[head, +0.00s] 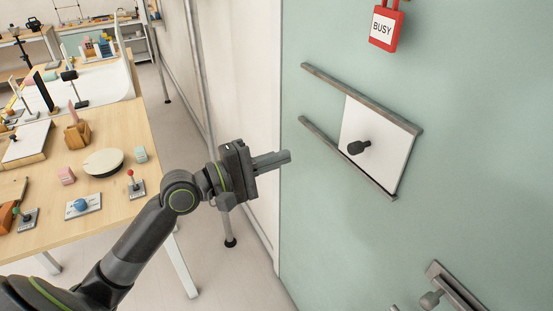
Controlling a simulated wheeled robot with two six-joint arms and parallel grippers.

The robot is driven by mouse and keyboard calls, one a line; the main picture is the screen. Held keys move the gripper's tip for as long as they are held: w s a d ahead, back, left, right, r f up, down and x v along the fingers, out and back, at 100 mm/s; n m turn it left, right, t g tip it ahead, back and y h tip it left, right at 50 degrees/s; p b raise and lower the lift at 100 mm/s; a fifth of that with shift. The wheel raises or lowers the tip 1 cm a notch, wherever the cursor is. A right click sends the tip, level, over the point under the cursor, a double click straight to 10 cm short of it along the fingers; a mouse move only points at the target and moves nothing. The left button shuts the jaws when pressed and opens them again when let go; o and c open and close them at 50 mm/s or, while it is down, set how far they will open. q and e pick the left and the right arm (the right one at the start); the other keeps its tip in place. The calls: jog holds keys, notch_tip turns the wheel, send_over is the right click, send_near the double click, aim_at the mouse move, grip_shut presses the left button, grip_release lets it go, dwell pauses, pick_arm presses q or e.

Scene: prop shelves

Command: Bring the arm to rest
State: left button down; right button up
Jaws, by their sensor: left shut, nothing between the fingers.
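My left arm comes in from the lower left of the head view. My left gripper (272,160) is shut and empty, its fingers side by side and pointing right. It appears in front of the left edge of the pale green panel (350,240); I cannot tell how far apart they are. A white sliding plate (378,134) with a dark knob (358,147) sits between two slanted grey rails (360,95) on the panel, to the right of the gripper. My right gripper is not in view.
A red tag marked BUSY (386,27) hangs at the top of the panel. Another fitting with a grey knob (431,299) is at the lower right. A wooden table (110,205) with several small props stands at the left. Floor (232,280) shows between table and panel.

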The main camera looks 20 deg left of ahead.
pick_arm(q)
jog(key=shift+a, duration=0.1)
